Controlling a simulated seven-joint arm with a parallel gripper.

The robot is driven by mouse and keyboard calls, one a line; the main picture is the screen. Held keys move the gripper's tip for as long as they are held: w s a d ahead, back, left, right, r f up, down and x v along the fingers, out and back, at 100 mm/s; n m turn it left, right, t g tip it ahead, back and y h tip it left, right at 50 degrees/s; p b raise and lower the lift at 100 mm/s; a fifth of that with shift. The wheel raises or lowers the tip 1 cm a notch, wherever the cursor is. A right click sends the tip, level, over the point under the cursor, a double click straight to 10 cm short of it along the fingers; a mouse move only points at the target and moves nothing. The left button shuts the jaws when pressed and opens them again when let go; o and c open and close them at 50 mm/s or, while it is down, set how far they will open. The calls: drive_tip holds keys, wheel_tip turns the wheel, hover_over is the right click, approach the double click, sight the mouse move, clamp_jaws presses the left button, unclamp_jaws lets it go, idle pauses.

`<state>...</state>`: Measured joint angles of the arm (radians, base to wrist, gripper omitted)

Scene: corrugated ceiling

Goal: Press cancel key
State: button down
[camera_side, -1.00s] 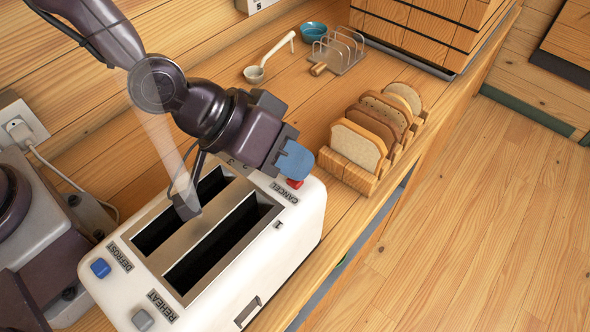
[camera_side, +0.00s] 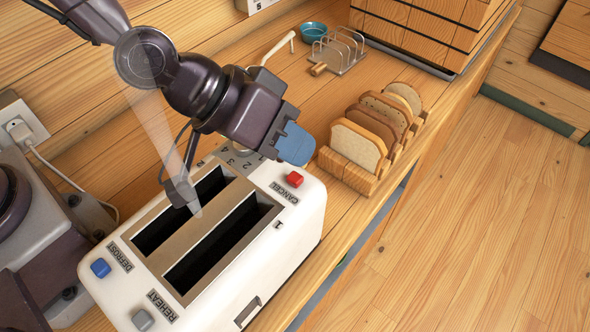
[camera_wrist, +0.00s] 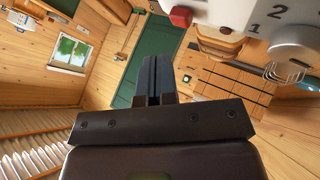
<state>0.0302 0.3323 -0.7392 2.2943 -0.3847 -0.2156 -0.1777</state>
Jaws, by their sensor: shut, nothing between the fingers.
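The white toaster (camera_side: 303,215) stands on the wooden counter with two empty dark slots. Its red cancel key (camera_side: 294,179) sits on the top by the CANCEL label, at the end towards the bread. The key also shows in the wrist view (camera_wrist: 181,16), at the top. My gripper (camera_side: 297,146) is shut and empty, with blue fingertips. In the side view it appears just above and beyond the red key, with a gap between them. In the wrist view the closed fingers (camera_wrist: 155,78) point up, below and left of the key.
A blue DEFROST key (camera_side: 100,268) and a grey REHEAT key (camera_side: 143,320) are at the toaster's near end. A dial (camera_side: 240,157) is partly behind my wrist. Bread slices in a wooden rack (camera_side: 345,171) stand close right of my gripper. A wire rack (camera_side: 340,50) is behind.

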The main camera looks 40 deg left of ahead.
sight(274, 183)
drive_tip(key=shift+r, duration=2)
drive_tip(key=shift+s+a+f+m+g+y, duration=0.4)
drive_tip(key=shift+s+a+f+m+g, duration=0.35)
drive_tip(key=shift+s+f+g, duration=0.2)
drive_tip(key=a, duration=0.2)
drive_tip(key=shift+s+a+f+g+y, duration=0.2)
drive_tip(key=shift+s+a+g+y, duration=0.1)
drive_tip(key=shift+a+y, duration=0.1)
drive_tip(key=a, duration=0.2)
drive_tip(key=a+r+y, duration=0.1)
drive_tip(key=a, duration=0.2)
drive_tip(key=s+a+y, duration=0.1)
drive_tip(key=a, duration=0.1)
drive_tip(key=shift+a+r+m, duration=0.25)
drive_tip(key=shift+a+m, duration=0.05)
drive_tip(key=shift+m, duration=0.05)
drive_tip(key=s+a+r+n+t+y, duration=0.1)
drive_tip(key=s+a+r, duration=0.2)
drive_tip(key=a+r, duration=0.2)
drive_tip(key=s+a+r+n+t+y, duration=0.1)
drive_tip(key=s+a+r, duration=0.3)
drive_tip(key=a, duration=0.7)
drive_tip(key=shift+s+r+n+y, duration=0.15)
drive_tip(key=shift+r+n+y, duration=0.25)
drive_tip(key=shift+y, duration=0.2)
